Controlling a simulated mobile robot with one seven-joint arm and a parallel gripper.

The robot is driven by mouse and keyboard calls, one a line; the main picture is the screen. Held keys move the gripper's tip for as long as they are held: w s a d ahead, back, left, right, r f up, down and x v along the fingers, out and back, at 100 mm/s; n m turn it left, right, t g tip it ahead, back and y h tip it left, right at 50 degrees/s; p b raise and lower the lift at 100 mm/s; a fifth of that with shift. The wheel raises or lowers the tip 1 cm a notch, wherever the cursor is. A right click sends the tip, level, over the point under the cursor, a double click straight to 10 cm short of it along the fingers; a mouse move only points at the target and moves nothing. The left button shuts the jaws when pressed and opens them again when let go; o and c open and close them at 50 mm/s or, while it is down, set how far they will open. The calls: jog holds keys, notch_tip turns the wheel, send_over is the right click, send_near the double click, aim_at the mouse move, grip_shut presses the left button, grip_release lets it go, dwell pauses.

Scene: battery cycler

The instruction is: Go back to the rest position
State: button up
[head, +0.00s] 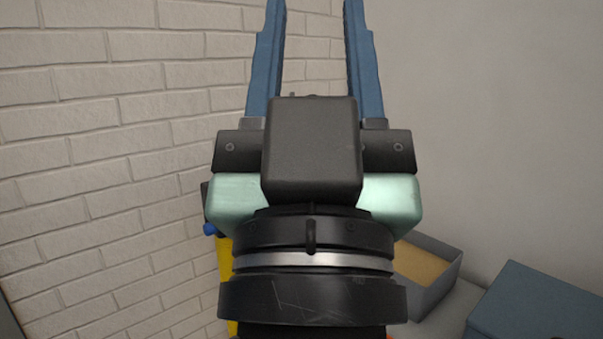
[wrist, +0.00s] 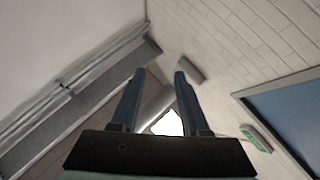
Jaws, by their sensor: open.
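My gripper (head: 314,15) stands large in the middle of the head view, with its two blue fingers pointing up. The fingers are spread wide apart with nothing between them. In the wrist view my gripper (wrist: 158,72) also shows open and empty, its fingers pointing toward the upper walls and a bright white patch. No object touches the fingers in either view.
A white brick wall (head: 110,130) is at the left and a plain wall (head: 490,110) at the right. Below right are a grey open box (head: 440,290) and a blue box (head: 540,305). A yellow thing (head: 225,270) is partly hidden behind my gripper. The wrist view shows a green sign (wrist: 256,138).

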notch_tip(320, 180, up, 22)
jog(key=s+y+p, duration=0.1)
jog(key=p, duration=2)
jog(key=shift+s+a+r+t, duration=0.2)
jog(key=shift+a+t, duration=0.1)
jog(key=shift+a, duration=0.15)
